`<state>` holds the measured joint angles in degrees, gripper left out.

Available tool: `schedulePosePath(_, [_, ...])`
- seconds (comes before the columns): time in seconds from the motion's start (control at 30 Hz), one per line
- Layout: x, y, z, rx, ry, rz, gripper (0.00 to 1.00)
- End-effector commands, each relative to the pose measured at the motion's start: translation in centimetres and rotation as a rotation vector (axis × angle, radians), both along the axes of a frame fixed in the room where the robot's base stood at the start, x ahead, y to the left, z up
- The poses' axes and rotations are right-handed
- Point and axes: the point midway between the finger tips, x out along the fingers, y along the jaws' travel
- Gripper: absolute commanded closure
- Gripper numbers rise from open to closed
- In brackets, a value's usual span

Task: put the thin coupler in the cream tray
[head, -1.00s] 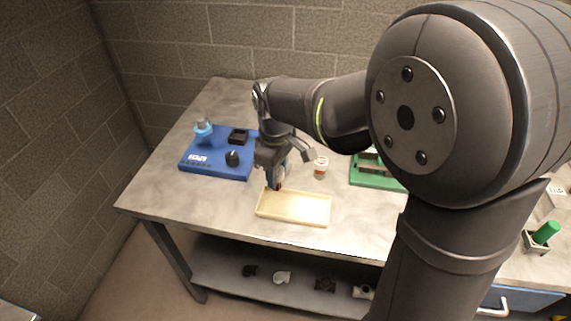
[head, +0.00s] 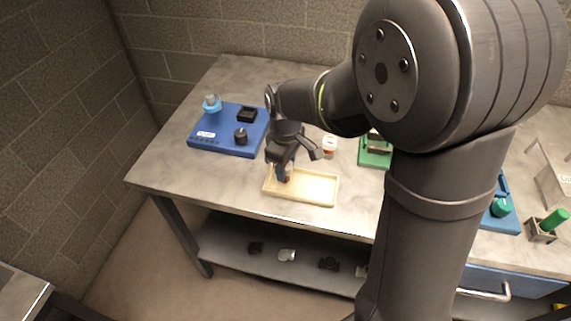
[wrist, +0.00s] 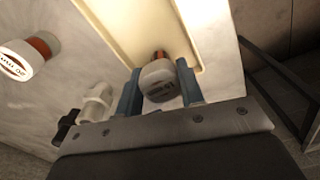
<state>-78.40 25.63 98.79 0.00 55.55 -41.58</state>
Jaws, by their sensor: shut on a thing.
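The cream tray (head: 312,188) lies flat on the table. Its pale floor and rim also show in the wrist view (wrist: 140,30). My gripper (head: 283,174) points down at the tray's left end.
A white-and-orange fitting (head: 329,147) stands behind the tray. A blue board (head: 228,145) with dark parts and a light-blue piece lies to the left. A green holder (head: 374,158) lies to the right. In the wrist view a white fitting (wrist: 97,101) shows beside the fingers.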

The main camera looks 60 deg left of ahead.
Motion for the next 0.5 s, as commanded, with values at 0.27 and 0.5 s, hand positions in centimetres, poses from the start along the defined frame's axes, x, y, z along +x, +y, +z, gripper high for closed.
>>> schedulePosePath(0.27, [0.00, 0.01, -0.21, 0.000, 0.000, 0.000, 0.96])
schedulePosePath(0.5, [0.00, 0.00, -0.70, -0.001, 0.000, 0.000, 0.96])
